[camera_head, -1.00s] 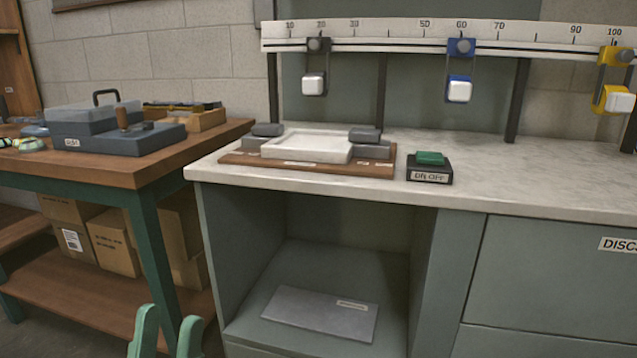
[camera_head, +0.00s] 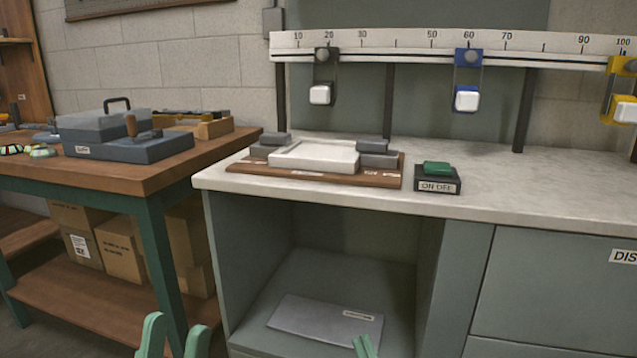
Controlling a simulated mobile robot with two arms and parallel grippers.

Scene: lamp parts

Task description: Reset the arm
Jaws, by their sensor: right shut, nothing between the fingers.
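My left gripper (camera_head: 175,335) shows as two green fingertips at the bottom edge, spread apart with nothing between them. My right gripper (camera_head: 364,346) shows as a small green tip at the bottom edge, in front of the open cabinet bay; it is shut and empty. Most of both arms is out of view. No lamp part is near either gripper.
A counter (camera_head: 510,185) carries a white tray (camera_head: 314,157) on a brown board and an ON OFF button box (camera_head: 437,179). A numbered rail (camera_head: 400,40) with several sliders stands behind. A wooden workbench (camera_head: 110,176) is at left. A grey plate (camera_head: 320,320) lies in the bay.

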